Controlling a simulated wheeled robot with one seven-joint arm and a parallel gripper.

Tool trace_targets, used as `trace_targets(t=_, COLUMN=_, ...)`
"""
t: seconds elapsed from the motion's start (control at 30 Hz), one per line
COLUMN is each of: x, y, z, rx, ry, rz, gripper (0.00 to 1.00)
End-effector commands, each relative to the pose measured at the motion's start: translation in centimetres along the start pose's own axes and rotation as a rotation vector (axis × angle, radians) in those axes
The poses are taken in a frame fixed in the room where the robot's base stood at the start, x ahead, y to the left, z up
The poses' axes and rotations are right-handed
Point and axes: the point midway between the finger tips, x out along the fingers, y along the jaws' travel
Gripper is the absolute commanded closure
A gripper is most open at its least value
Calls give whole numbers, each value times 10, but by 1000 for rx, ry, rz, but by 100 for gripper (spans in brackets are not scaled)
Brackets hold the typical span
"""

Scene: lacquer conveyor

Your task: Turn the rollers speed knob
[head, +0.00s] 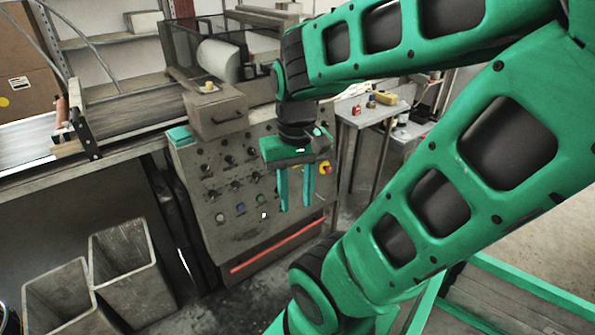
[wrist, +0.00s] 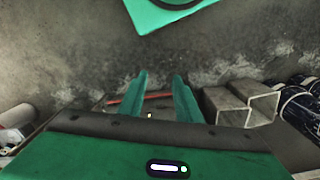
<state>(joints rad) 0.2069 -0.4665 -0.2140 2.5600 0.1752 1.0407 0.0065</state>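The control panel (head: 225,205) is a worn grey slanted face on the conveyor machine in the head view. It carries rows of small dark knobs (head: 235,186), some coloured buttons and a red knob on a yellow plate (head: 325,168). Labels are too small to read, so I cannot tell which knob is the rollers speed one. My gripper (head: 294,205) points down in front of the panel's right part, with its two green fingers apart and nothing between them. In the wrist view the fingers (wrist: 160,85) are also apart and empty. The gripper hides part of the panel.
Two open grey bins (head: 125,262) stand at lower left. A side table (head: 372,115) with small items stands behind right. A red strip (head: 275,247) crosses the panel's base. Bare floor lies in front.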

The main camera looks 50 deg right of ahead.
Motion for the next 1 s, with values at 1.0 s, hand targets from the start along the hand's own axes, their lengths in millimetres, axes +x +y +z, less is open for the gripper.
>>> trace_targets(t=1.0, x=73, y=-4, z=-92, rx=136, ry=-53, rz=-58, gripper=56)
